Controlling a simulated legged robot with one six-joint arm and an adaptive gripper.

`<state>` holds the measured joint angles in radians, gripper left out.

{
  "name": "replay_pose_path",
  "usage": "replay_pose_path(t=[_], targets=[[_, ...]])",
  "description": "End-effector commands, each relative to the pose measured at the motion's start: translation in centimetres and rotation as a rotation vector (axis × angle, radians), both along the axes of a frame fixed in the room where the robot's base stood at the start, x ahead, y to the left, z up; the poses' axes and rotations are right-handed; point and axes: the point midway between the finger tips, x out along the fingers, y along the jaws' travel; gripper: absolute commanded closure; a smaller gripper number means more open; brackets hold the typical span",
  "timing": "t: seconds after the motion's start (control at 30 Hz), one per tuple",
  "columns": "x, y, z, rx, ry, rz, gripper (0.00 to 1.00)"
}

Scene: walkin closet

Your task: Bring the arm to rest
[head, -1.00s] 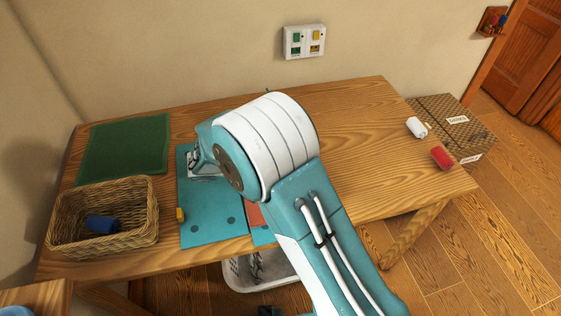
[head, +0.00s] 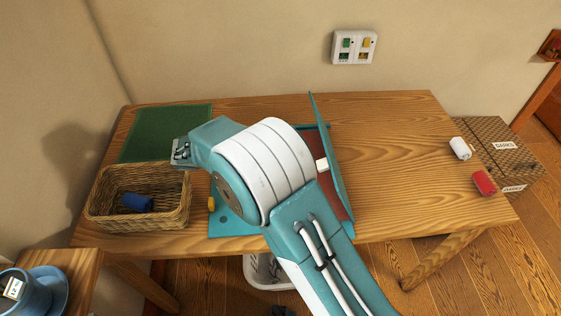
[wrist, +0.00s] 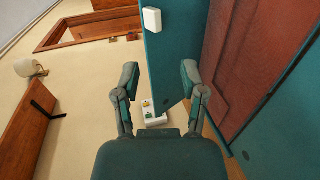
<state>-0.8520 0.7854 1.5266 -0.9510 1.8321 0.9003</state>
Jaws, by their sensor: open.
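My gripper (wrist: 158,85) shows in the wrist view with its two fingers apart and nothing between them. In the head view my arm is folded over the table and the fingers cannot be made out. A teal case with a red inside (head: 344,200) lies partly hidden under my arm. One teal panel (head: 336,155) of it stands up, with a white block (head: 322,164) on it. In the wrist view this panel (wrist: 165,60) and its white block (wrist: 152,19) are beyond the fingers, and a red face (wrist: 240,65) is at right.
The wooden table (head: 410,150) has clear room at right. A wicker basket (head: 110,212) holding a blue roll (head: 138,202) and a green mat (head: 165,132) are at left. White (head: 460,148) and red (head: 484,183) rolls are near the right edge. A wall panel (head: 354,47) is behind.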

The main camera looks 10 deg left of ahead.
Motion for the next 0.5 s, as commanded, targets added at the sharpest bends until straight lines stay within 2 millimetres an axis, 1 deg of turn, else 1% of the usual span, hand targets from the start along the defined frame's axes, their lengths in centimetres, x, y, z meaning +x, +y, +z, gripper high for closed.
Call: replay_pose_path(t=[0.4, 0.5], targets=[[0.02, 0.02, 0.01, 0.000, -0.001, 0.000, 0.46], [0.11, -0.61, 0.51, 0.020, 0.008, -0.010, 0.46]])
